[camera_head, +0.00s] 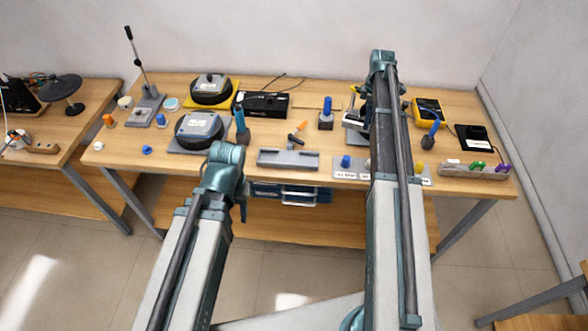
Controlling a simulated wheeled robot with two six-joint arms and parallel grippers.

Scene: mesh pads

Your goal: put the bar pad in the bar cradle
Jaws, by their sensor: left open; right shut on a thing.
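A long grey cradle-like block (288,160) lies near the table's front edge, left of my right arm; it looks like the bar cradle. My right gripper (357,116) is beyond the cradle to the right, low over the table and partly hidden by my own arm. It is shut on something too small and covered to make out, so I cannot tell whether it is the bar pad. My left gripper (243,212) hangs in front of the table edge, left of the cradle, open and apart from everything on the table.
An orange-handled tool (298,129) stands just behind the cradle. A blue-handled block (327,116) is behind right. A round device (200,126) stands left, a black box (262,104) at the back. A rack with coloured knobs (475,171) is at the right front.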

